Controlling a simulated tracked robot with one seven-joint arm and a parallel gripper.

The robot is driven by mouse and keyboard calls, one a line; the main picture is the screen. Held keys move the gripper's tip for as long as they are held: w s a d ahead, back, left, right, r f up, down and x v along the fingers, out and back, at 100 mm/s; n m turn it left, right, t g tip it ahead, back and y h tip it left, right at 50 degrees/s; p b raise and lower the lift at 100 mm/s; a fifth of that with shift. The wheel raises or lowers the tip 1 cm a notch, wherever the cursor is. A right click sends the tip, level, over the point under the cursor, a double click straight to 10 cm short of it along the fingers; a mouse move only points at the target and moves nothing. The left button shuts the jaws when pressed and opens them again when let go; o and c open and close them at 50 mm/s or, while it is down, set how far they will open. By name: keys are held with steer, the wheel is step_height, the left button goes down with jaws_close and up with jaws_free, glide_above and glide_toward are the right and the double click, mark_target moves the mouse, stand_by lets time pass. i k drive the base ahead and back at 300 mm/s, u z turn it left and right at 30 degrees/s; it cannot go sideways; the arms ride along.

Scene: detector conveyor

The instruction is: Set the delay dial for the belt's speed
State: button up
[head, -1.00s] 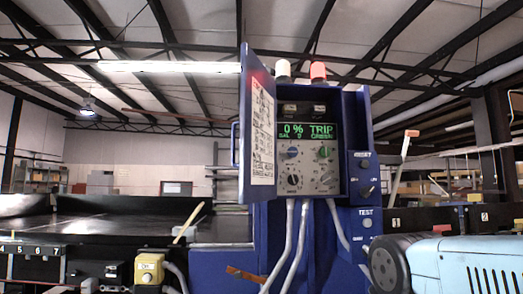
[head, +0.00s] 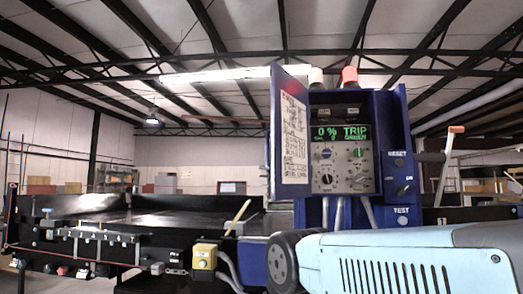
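A blue control cabinet (head: 398,147) stands right of centre with its door (head: 292,140) swung open to the left. Its green display (head: 340,133) reads "0 %" and "TRIP", with smaller text below that I cannot fully read. Under the display are several dials; a dark one (head: 326,178) sits lower left and a green one (head: 358,153) upper right. Their labels are too small to read, so I cannot tell which is the delay dial. The conveyor belt (head: 150,215) lies to the left. My arm crosses the lower right; my gripper is not in view.
A yellow button box (head: 204,256) stands in front of the belt. A row of numbered fittings (head: 95,236) runs along the belt's near edge. RESET and TEST (head: 402,217) controls are on the cabinet's right side. A red lamp (head: 349,75) tops the cabinet.

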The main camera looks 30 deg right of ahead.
mark_target(326, 153)
steer(key=z, duration=0.2)
steer(key=i, duration=0.15)
steer(key=u, duration=1.7)
steer(key=k, duration=1.15)
steer(key=z, duration=1.6)
steer(key=i, duration=1)
steer(key=z, duration=0.05)
